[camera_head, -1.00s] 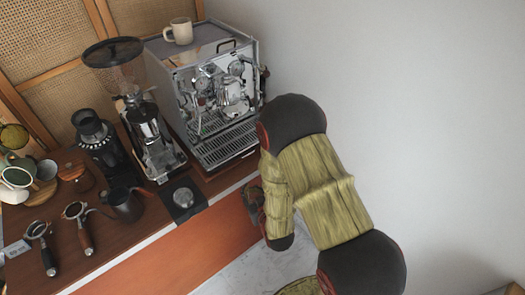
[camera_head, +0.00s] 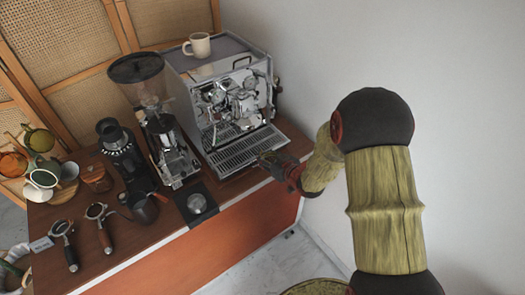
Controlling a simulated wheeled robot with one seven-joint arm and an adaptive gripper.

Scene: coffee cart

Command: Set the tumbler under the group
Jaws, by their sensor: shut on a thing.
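The espresso machine (camera_head: 225,95) stands at the back right of the cart, with its chrome group (camera_head: 243,100) on the front. Its slotted drip tray (camera_head: 250,148) lies below the group. My gripper (camera_head: 270,161) is at the right front edge of the drip tray, low and in front of the group. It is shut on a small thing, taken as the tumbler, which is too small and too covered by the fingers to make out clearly. I cannot tell whether it touches the tray.
A tamper (camera_head: 197,203), a dark pitcher (camera_head: 143,208) and portafilters (camera_head: 98,213) lie further left. A bare wall is on the right.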

